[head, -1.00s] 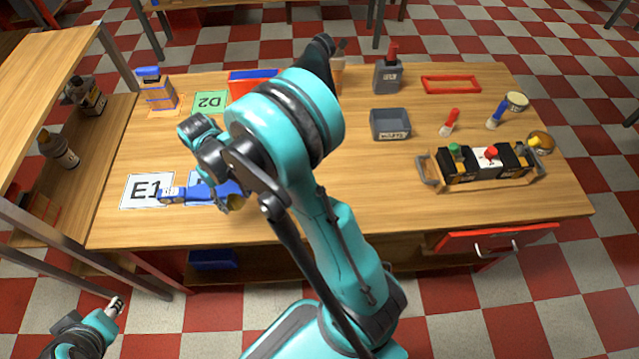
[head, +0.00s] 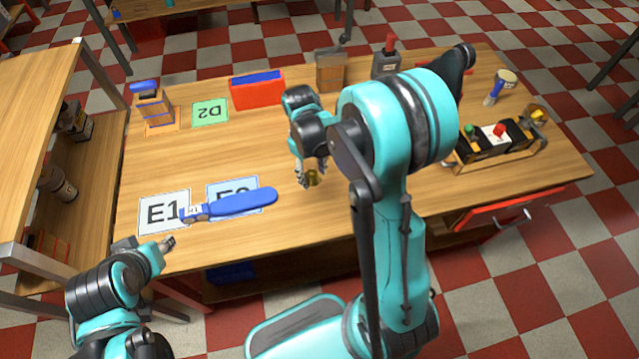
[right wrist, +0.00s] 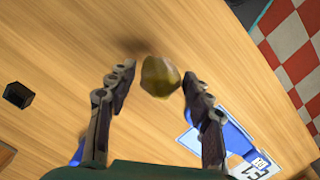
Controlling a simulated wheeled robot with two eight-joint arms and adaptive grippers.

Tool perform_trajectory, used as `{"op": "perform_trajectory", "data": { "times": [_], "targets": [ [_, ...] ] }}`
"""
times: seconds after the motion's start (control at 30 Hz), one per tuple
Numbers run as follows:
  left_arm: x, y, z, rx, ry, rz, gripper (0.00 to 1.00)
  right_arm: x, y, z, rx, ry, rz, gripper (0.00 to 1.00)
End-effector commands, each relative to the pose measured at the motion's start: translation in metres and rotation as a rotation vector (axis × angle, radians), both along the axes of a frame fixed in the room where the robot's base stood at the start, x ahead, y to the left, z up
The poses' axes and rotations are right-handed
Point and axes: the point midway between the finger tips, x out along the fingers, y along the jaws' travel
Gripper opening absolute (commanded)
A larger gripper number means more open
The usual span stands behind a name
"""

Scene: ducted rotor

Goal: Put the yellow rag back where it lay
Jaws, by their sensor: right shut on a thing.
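The yellow rag (head: 313,179) is a small, crumpled, dull yellow lump. It hangs at the fingertips of my right gripper (head: 311,176), over the middle of the table, right of the E2 card. In the right wrist view the rag (right wrist: 160,77) sits between the two finger ends, with bare wood behind it. My right gripper is shut on it. My left gripper (head: 168,243) is at the table's front left edge, below the E1 card. Its fingertips are too small to tell open from shut.
A blue paddle-shaped thing (head: 240,204) lies across the E1 card (head: 160,215) and E2 card (head: 222,187). A red box (head: 257,95) and green D2 card (head: 209,113) are farther back.

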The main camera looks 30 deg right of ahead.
Motion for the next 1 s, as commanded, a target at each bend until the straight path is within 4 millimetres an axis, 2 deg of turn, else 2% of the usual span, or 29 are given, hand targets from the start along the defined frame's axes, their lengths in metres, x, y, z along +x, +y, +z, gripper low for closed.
{"op": "perform_trajectory", "data": {
  "times": [0.03, 0.2, 0.3, 0.5, 0.67, 0.77, 1.0],
  "targets": [
    [0.0, 0.0, 0.002, 0.0, 0.0, 0.0, 0.4, -0.007, -0.018, 0.004, -0.002, 0.003, 0.084, 0.19],
    [0.0, 0.0, 0.007, 0.0, 0.0, 0.0, 0.4, -0.033, -0.073, 0.015, 0.001, 0.018, 0.47, 0.19],
    [0.0, 0.0, 0.009, 0.0, 0.0, 0.0, 0.4, -0.049, -0.099, 0.02, 0.0, 0.024, 0.671, 0.19],
    [0.0, 0.0, 0.011, 0.0, 0.0, 0.0, 0.4, -0.071, -0.131, 0.026, -0.002, 0.033, 0.942, 0.19],
    [0.0, 0.0, 0.009, 0.0, 0.0, 0.0, 0.4, -0.073, -0.135, 0.023, -0.003, 0.037, 1.025, 0.19],
    [0.0, 0.0, 0.002, 0.0, 0.0, 0.0, 0.4, -0.061, -0.124, 0.012, -0.002, 0.037, 1.038, 0.19],
    [0.0, 0.0, -0.017, 0.0, 0.0, 0.0, 0.4, -0.019, -0.084, -0.024, -0.002, 0.037, 1.036, 0.19]
  ]
}}
